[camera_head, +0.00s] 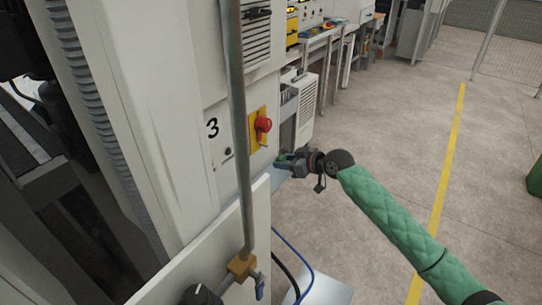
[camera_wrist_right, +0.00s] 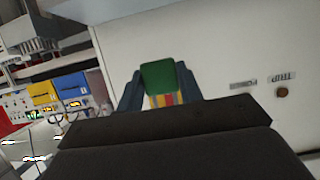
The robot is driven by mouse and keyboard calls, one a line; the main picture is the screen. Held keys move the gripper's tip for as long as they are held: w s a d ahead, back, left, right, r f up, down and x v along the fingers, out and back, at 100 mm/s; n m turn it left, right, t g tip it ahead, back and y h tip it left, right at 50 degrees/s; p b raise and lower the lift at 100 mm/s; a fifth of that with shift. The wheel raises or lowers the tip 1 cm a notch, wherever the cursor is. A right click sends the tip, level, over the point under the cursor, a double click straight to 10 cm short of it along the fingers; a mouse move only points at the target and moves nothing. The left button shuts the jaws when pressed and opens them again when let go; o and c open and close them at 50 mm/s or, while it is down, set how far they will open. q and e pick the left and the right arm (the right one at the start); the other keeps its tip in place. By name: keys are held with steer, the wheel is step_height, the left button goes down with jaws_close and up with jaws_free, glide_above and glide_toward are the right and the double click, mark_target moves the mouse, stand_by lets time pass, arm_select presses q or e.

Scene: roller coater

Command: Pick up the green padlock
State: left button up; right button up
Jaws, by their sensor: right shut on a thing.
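The green padlock (camera_wrist_right: 157,77) sits between the two dark fingers of my right gripper (camera_wrist_right: 160,88) in the right wrist view. Red and yellow stripes show just below its green body. My right gripper is shut on it. In the head view the right gripper (camera_head: 287,161) is at the end of my green-sleeved arm, close to the side of the white machine, and a small bit of green shows at its tip. The padlock's shackle cannot be made out. My left gripper is not in view.
The white machine (camera_head: 150,120) fills the left, with a red knob on a yellow plate (camera_head: 262,125) and a vertical pipe (camera_head: 240,120) in front. A blue hose (camera_head: 300,262) hangs below. The floor to the right (camera_head: 400,120) is open, with a yellow line.

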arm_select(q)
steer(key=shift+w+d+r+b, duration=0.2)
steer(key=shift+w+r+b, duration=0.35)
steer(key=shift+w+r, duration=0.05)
arm_select(e)
steer(key=s+d, duration=0.6)
steer(key=d, duration=0.2)
steer(key=shift+d, duration=0.25)
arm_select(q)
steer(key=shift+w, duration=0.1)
arm_select(e)
steer(key=shift+s, duration=0.1)
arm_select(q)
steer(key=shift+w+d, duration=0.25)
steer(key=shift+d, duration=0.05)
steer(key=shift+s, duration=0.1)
